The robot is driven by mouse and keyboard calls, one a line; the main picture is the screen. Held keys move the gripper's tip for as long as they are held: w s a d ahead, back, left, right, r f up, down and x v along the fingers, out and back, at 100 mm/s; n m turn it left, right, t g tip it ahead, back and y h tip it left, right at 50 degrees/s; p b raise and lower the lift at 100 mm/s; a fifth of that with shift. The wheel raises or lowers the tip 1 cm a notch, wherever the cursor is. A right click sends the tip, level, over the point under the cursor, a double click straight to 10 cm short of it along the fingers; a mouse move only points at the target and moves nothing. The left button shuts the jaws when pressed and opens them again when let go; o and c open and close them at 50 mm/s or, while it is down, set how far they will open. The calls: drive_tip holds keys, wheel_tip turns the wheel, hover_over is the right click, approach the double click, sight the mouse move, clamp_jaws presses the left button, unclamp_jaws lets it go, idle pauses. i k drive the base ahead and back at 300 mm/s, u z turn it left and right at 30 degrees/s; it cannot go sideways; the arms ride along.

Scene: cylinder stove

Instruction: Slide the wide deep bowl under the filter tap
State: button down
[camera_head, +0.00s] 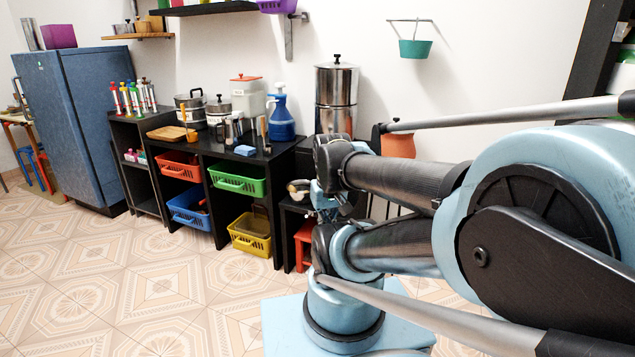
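The steel filter (337,85), a tall stacked cylinder with a dark lid knob, stands against the back wall. Its tap cannot be made out; my arm covers its lower front. A small pale, brownish bowl-like thing (298,187) rests at the left edge of the low dark stand below the filter; it is too small to tell whether it is the wide deep bowl. My gripper (326,208) appears small beyond my wrist, just right of this thing. Whether they touch, and how the fingers stand, cannot be told.
A black shelf unit (226,152) left of the filter holds pots, a blue jug (281,117) and coloured baskets. A blue fridge (70,120) stands far left. An orange stool (303,240) is under the stand. An orange-brown pot (398,146) is right. The tiled floor at left is clear.

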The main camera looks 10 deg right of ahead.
sight(300, 185)
drive_tip(key=u, duration=0.4)
drive_tip(key=i, duration=1.05)
drive_tip(key=u, duration=0.65)
